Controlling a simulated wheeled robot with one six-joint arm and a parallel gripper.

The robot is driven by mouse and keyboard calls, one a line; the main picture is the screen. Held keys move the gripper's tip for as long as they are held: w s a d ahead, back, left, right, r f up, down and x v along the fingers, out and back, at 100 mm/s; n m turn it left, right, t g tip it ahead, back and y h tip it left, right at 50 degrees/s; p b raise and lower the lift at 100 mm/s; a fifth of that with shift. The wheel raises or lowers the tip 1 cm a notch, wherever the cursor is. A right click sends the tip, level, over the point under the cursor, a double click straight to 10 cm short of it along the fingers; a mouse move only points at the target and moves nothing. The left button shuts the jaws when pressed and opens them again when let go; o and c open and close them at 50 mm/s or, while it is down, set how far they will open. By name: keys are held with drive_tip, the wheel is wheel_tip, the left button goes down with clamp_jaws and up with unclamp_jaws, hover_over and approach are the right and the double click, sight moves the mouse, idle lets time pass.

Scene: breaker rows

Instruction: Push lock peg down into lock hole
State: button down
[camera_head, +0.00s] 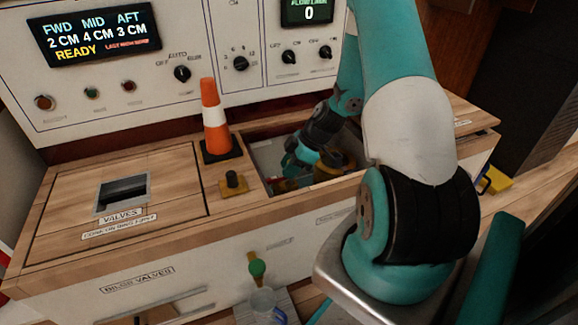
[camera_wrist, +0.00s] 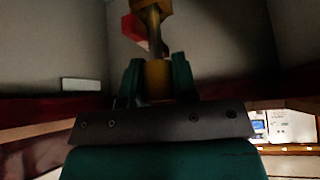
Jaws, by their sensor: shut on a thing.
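My gripper (camera_head: 298,158) reaches down into an open bay in the wooden bench top, in the head view. In the wrist view my gripper (camera_wrist: 157,75) has its two teal fingers shut on a brass-coloured piece (camera_wrist: 154,40) with a narrow neck and a wider end. I cannot tell whether this piece is the lock peg. A brass plate with a short black peg (camera_head: 232,182) stands on the bench left of the bay, apart from my gripper. I cannot make out a lock hole; my arm hides part of the bay.
An orange cone (camera_head: 213,118) stands on the bench by the bay's left edge. A closed valves hatch (camera_head: 122,195) lies further left. The control panel (camera_head: 110,65) rises behind. A red thing (camera_wrist: 133,27) shows inside the bay. The bay's walls are close around my gripper.

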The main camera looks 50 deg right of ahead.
drive_tip(key=shift+f+b, duration=0.35)
drive_tip(key=shift+f, duration=0.25)
drive_tip(key=c, duration=0.8)
unclamp_jaws()
drive_tip(key=shift+r, duration=0.1)
drive_tip(key=p+v, duration=0.7)
drive_tip(key=v, duration=1)
drive_tip(key=shift+d+r, duration=0.1)
